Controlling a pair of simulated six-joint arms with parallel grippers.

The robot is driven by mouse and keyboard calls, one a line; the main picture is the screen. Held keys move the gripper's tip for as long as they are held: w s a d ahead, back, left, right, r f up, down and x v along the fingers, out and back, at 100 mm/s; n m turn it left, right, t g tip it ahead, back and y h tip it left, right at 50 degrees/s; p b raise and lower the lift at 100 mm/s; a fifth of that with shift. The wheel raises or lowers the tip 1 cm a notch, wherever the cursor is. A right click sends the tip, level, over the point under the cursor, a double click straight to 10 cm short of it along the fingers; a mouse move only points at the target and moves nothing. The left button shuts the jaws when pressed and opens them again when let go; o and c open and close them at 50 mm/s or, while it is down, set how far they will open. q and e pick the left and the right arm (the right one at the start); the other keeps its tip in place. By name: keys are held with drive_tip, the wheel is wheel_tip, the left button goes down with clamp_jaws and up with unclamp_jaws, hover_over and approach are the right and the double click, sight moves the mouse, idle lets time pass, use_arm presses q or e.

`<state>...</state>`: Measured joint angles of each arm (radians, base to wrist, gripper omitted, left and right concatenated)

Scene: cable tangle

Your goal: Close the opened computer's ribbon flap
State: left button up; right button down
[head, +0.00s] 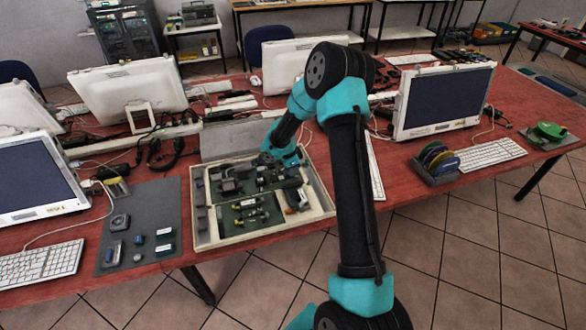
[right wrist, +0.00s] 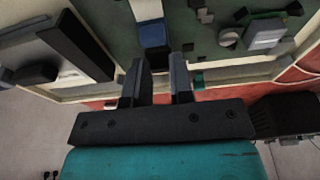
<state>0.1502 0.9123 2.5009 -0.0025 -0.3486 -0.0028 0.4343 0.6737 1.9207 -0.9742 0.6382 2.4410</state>
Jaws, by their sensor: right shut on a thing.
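The opened computer (head: 213,240) is a shallow beige case on the red table, with a green board and dark parts inside. My right gripper (head: 270,158) reaches over its back edge. In the right wrist view the right gripper's dark fingers (right wrist: 160,68) stand on either side of a small dark piece (right wrist: 155,57), which looks like the ribbon flap. A white ribbon (right wrist: 146,10) with a blue end (right wrist: 153,34) runs up to it. The gripper is shut on this piece, though the fingers partly hide the contact. The flap's angle cannot be told. My left gripper is not in view.
A grey panel (head: 236,138) stands behind the case. A grey mat (head: 148,195) with small parts lies left of it. Monitors (head: 443,101), keyboards (head: 490,153), cables and a disc rack (head: 437,172) crowd the table.

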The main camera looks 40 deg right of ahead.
idle(0.5)
drive_tip(key=c, duration=1)
unclamp_jaws()
drive_tip(key=shift+r, duration=0.1)
drive_tip(key=w+a+r, duration=0.1)
drive_tip(key=r, duration=0.7)
drive_tip(key=a+r, duration=0.2)
drive_tip(key=r, duration=0.6)
drive_tip(key=shift+w+a+r, duration=0.25)
drive_tip(key=shift+w+r, duration=0.15)
drive_tip(key=shift+f, duration=0.15)
drive_tip(key=d+f, duration=0.1)
drive_tip(key=f, duration=0.3)
drive_tip(key=s+d+f, duration=0.1)
drive_tip(key=f, duration=0.4)
drive_tip(key=d+f, duration=0.1)
drive_tip(key=f, duration=0.4)
drive_tip(key=shift+s+f, duration=0.25)
